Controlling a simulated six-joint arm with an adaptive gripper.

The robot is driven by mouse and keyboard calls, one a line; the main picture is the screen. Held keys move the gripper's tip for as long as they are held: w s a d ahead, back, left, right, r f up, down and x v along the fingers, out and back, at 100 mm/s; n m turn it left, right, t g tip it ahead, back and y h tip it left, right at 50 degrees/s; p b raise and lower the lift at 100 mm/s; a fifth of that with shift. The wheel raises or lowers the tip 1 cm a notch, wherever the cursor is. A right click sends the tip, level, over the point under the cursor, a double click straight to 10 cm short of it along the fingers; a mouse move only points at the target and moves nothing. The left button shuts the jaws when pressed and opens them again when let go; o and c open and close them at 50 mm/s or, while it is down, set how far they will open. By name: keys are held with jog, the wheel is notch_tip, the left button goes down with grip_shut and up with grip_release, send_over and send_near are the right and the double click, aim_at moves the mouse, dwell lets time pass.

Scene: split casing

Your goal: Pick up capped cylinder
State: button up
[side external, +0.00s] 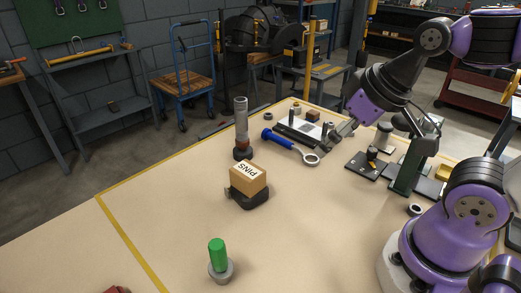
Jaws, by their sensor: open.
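A tall grey cylinder (241,118) with a dark lower part stands upright on the table, left of the middle. A shorter green cylinder (217,252) stands upright in a round grey base (221,271) near the front. I cannot tell which of these is the capped cylinder. My gripper (326,146) is open, low over the back of the table. It is right of the tall grey cylinder and well apart from both cylinders. Small parts beside the gripper partly blend with its fingers, and I see nothing held.
A blue-handled ring tool (290,146) lies near my gripper. Several fixtures, including a green stand (405,170), crowd the right. The table's front middle (320,240) is clear.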

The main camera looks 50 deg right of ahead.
jog(key=w+d+r+g+h, duration=0.1)
jog(key=w+d+r+g, duration=0.1)
jog(key=w+d, duration=0.45)
jog(key=n+g+y, duration=0.1)
jog(key=n+g, duration=0.1)
jog(key=g, duration=0.2)
send_near(383, 136)
jog(key=shift+w+d+f, duration=0.2)
jog(key=shift+d+f, duration=0.15)
jog(key=shift+d, duration=0.35)
jog(key=f, duration=0.5)
jog(key=shift+s+d, duration=0.15)
jog(key=shift+d, duration=0.05)
notch_tip(383, 136, down, 6)
jog(key=shift+d+r, duration=0.1)
jog(key=shift+r, duration=0.1)
jog(key=c, duration=1.4)
